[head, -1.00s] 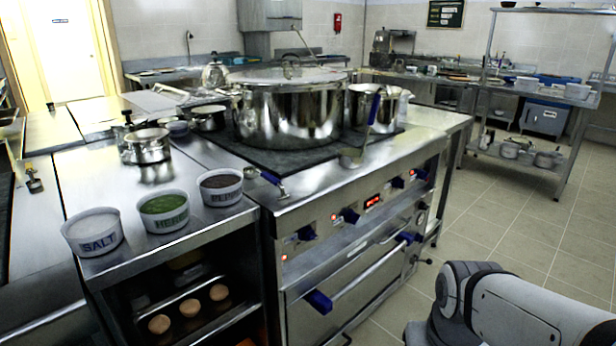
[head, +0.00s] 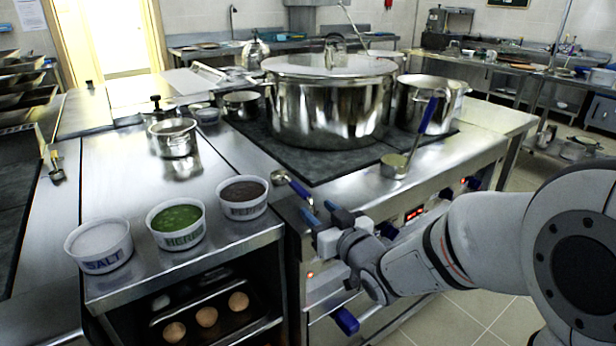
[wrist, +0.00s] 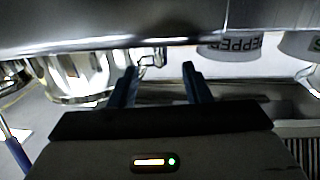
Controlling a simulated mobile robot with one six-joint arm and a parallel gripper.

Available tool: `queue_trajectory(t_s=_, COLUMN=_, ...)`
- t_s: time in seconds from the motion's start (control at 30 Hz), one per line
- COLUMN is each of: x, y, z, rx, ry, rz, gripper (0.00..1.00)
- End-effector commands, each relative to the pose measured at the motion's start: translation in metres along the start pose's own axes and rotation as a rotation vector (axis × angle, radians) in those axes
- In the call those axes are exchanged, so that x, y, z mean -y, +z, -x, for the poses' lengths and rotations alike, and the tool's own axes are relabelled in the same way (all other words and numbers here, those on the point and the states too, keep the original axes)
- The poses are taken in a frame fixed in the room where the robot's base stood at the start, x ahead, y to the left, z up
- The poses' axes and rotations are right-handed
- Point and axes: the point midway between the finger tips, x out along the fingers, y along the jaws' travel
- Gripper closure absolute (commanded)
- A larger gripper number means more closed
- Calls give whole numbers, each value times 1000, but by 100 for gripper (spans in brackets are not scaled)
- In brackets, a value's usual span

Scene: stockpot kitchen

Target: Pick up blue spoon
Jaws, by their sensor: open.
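A small metal spoon with a blue handle (head: 299,191) lies at the front left edge of the stove, its bowl toward the back left. My gripper (head: 322,213) is open with blue fingertips, just in front of the stove's front edge, close to the handle's end and apart from it as far as I can see. In the wrist view the two fingers (wrist: 158,84) are spread with nothing between them. I cannot make out the spoon there.
A ladle (head: 428,115) with a blue handle stands tilted near a large lidded stockpot (head: 331,108). Tubs of salt (head: 99,246), herbs (head: 177,224) and pepper (head: 242,198) stand left of the spoon. Oven knobs and a handle project below.

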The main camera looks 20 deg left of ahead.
Motion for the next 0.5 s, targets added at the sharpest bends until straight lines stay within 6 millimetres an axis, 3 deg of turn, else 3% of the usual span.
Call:
queue_trajectory(t_s=0.13, x=10, y=-6, z=-10, rx=-39, ry=-34, rz=-3, gripper=56)
queue_trajectory(t_s=0.5, x=4, y=-9, z=-55, rx=-41, ry=-27, rz=-3, gripper=56)
